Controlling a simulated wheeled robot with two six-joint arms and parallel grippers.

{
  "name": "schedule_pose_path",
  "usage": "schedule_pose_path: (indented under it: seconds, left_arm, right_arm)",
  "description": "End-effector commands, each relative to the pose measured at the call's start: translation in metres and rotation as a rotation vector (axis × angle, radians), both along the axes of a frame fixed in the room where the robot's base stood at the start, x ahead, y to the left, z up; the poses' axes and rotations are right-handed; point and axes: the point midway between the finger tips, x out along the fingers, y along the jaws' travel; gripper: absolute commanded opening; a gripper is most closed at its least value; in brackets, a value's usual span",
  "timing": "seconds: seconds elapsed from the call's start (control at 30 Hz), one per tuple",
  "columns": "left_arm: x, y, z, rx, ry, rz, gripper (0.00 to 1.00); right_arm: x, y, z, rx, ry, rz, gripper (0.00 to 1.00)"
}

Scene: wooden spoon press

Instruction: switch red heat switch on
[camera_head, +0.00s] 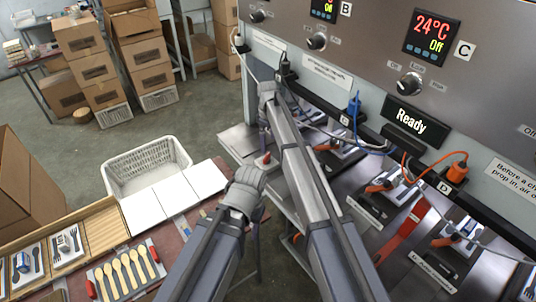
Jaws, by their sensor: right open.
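A steel control panel (370,50) runs along the right. Its display C (431,37) reads 24°C in red and Off in yellow-green, with a black rotary knob (410,85) below it. Another knob (316,41) sits under display B (325,8), which is cut off at the top. I cannot pick out a part that is plainly a red heat switch. My right gripper (268,90) is small and far out, near the panel's lower left edge; it is open, with nothing seen in it. My left arm ends low in the middle, left of the right arm; its jaws cannot be made out.
Plugs with cords, one blue (353,106) and one orange (457,170), sit along the rail below the panel. Several presses stand beneath, one with a red lever (400,232). A white basket (145,167), a spoon tray (128,272) and cardboard boxes are at left. Open floor lies behind.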

Motion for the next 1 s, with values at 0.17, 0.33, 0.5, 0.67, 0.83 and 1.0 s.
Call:
schedule_pose_path:
  seconds: [0.17, 0.33, 0.5, 0.67, 0.83, 1.0]
  left_arm:
    - [0.000, 0.000, -0.001, 0.000, 0.000, 0.000, 0.50]
    - [0.000, 0.000, -0.009, 0.000, 0.000, 0.000, 0.50]
    - [0.000, 0.000, -0.025, 0.000, 0.000, 0.001, 0.50]
    - [0.000, 0.000, -0.046, 0.000, 0.000, 0.001, 0.50]
    - [0.000, 0.000, -0.067, 0.000, 0.000, 0.002, 0.50]
    - [0.000, 0.000, -0.078, 0.000, 0.000, 0.002, 0.50]
  right_arm:
    - [0.000, 0.000, -0.001, 0.000, 0.000, 0.004, 1.00]
    - [0.000, 0.000, -0.009, 0.000, 0.000, 0.002, 1.00]
    - [0.000, 0.000, -0.025, 0.000, 0.000, 0.001, 1.00]
    - [0.000, 0.000, -0.046, 0.000, 0.000, 0.001, 1.00]
    - [0.000, 0.000, -0.067, 0.000, 0.000, 0.001, 1.00]
    - [0.000, 0.000, -0.078, 0.000, 0.000, 0.001, 1.00]
